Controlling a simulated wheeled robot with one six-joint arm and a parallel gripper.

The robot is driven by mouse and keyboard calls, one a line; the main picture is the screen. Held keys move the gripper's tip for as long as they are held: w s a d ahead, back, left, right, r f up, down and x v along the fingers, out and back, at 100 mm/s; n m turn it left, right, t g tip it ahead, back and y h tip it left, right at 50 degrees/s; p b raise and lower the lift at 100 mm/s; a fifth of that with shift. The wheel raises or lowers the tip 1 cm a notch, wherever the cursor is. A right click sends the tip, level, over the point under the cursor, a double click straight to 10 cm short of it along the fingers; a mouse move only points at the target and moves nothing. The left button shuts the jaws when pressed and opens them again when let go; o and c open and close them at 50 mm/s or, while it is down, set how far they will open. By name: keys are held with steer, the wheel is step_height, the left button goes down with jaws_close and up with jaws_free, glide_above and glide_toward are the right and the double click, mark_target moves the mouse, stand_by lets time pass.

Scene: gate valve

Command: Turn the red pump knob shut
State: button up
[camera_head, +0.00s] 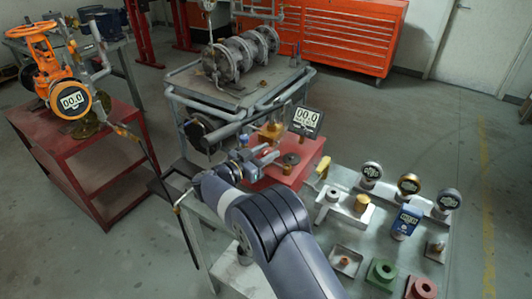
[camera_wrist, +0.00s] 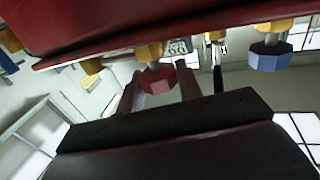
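The red pump knob (camera_wrist: 158,80) is a faceted red knob on a brass fitting, in the middle of the wrist view. It hangs under a red body because that view is upside down. My gripper (camera_wrist: 158,72) has one finger on each side of the knob. The fingers are apart, and I cannot tell whether either touches it. In the head view my gripper (camera_head: 266,158) is at the left side of a red pump box (camera_head: 300,160), and the red knob cannot be made out there. A display reading 00.0 (camera_head: 306,118) stands over the box.
A blue knob (camera_wrist: 270,58) on a brass fitting is right of my gripper in the wrist view. A bench (camera_head: 340,270) with gauges and blocks stands at right. A red cart (camera_head: 75,145) with an orange valve is at left. A pipe rig (camera_head: 240,95) stands behind.

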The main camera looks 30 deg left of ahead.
steer(key=o, duration=0.4)
steer(key=shift+o, duration=0.2)
steer(key=b+v, duration=0.1)
steer(key=v, duration=0.9)
steer(key=shift+s, duration=0.4)
steer(key=shift+w+a, duration=0.1)
steer(key=shift+w, duration=0.05)
steer(key=p+x, duration=0.1)
steer(key=x, duration=0.9)
steer(key=shift+w, duration=0.3)
steer(key=shift+y, duration=0.3)
